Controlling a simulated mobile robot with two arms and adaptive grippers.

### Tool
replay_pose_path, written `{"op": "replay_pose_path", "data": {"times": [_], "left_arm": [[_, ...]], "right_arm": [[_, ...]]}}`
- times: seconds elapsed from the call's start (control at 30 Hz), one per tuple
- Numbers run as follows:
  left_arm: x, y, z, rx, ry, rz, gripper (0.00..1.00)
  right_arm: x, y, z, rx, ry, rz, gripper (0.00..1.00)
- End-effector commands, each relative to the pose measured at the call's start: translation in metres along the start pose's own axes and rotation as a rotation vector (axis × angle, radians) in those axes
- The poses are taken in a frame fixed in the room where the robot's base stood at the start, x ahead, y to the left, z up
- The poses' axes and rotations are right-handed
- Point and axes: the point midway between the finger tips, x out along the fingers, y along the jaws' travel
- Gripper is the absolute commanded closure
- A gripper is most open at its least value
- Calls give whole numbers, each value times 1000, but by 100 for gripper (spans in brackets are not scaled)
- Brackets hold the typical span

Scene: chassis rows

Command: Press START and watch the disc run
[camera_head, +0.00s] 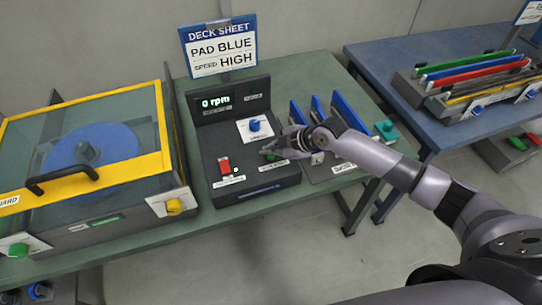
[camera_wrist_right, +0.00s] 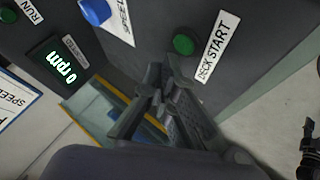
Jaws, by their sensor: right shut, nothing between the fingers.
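My right gripper (camera_head: 266,151) is shut and empty over the dark control console (camera_head: 258,87). Its fingertips are close to the green DECK START button (camera_head: 272,156), which they partly cover in the head view. In the right wrist view the green button (camera_wrist_right: 184,44) shows just beyond the fingertips (camera_wrist_right: 163,72); I cannot tell whether they touch it. The display reads 0 rpm (camera_head: 215,102). The blue disc (camera_head: 105,148) lies under the closed, yellow-framed clear guard (camera_head: 165,115) at the left.
A blue speed knob (camera_head: 254,125) and a red switch (camera_head: 225,165) with a lit green lamp sit on the console. A sign (camera_head: 218,46) reads PAD BLUE, SPEED HIGH. A rack with blue pads (camera_head: 350,115) stands right of the console. A second, blue table (camera_head: 400,55) is at the right.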

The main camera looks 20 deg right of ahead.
Motion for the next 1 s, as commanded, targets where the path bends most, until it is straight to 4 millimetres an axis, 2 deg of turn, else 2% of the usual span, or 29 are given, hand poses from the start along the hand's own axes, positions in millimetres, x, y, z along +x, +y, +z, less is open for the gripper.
{"op": "replay_pose_path", "data": {"times": [0.8, 1.0], "left_arm": [[0, 0, 0, 0, -1, 0, 60], [7, 0, 1, 0, -1, 0, 60]], "right_arm": [[0, 0, 0, 0, 0, 0, 100], [5, -4, 4, 0, 0, 0, 100]]}}
